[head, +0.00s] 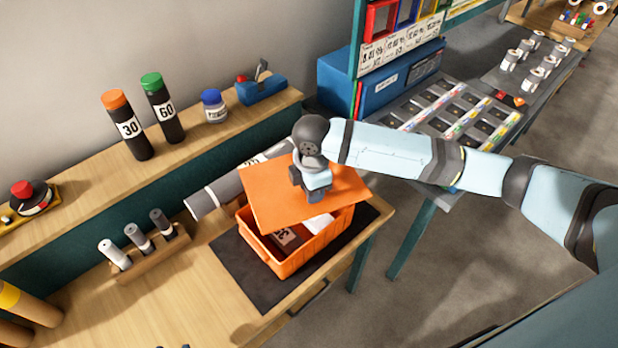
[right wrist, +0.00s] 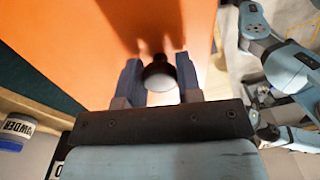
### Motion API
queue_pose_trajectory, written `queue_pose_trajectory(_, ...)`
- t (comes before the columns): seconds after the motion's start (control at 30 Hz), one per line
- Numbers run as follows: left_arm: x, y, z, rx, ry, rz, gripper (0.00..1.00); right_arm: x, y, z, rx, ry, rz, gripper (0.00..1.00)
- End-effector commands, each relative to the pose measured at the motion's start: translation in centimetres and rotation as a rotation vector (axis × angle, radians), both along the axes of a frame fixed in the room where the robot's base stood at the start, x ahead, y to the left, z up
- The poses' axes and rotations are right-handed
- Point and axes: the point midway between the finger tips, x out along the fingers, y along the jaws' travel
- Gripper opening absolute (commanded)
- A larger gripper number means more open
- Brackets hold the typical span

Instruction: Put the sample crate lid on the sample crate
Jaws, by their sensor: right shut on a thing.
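The orange sample crate (head: 288,265) stands on a dark mat on the wooden bench, its near part open. Inside I see a dark item with a white label and a white item. The flat orange sample crate lid (head: 262,200) is held above the crate, turned and shifted toward the back, covering part of the opening. My right gripper (head: 314,188) is shut on the lid's knob (right wrist: 158,74), which sits between the fingers in the right wrist view. Whether the lid touches the crate rim cannot be told. My left gripper is not clearly visible.
Grey rolls (head: 215,195) lie behind the crate, close to the lid. A wooden rack (head: 150,255) with several small tubes stands left. The back shelf holds bottles with orange (head: 127,125) and green caps (head: 163,108).

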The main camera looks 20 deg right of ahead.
Motion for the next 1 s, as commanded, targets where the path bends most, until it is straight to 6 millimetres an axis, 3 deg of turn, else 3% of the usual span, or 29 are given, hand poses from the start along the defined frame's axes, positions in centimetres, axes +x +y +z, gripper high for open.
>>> queue_pose_trajectory(0.1,-0.3,0.0,0.9,-0.001,0.004,0.002,0.49,0.4,0.4,0.1,-0.003,-0.005,0.189,0.06)
queue_pose_trajectory(0.3,-0.4,0.0,1.1,-0.001,0.006,0.005,0.49,0.7,0.7,-0.4,-0.006,-0.007,0.33,0.06)
queue_pose_trajectory(0.6,-0.1,0.0,1.2,-0.002,0.001,0.006,0.49,0.7,0.7,-0.4,-0.006,-0.007,0.338,0.06)
queue_pose_trajectory(0.8,0.5,0.1,2.8,-0.005,-0.007,0.012,0.49,0.6,0.5,0.0,-0.005,-0.013,0.338,0.06)
queue_pose_trajectory(1.0,0.6,0.0,1.9,-0.009,-0.008,0.019,0.49,0.6,0.5,-2.4,-0.006,-0.013,0.337,0.06)
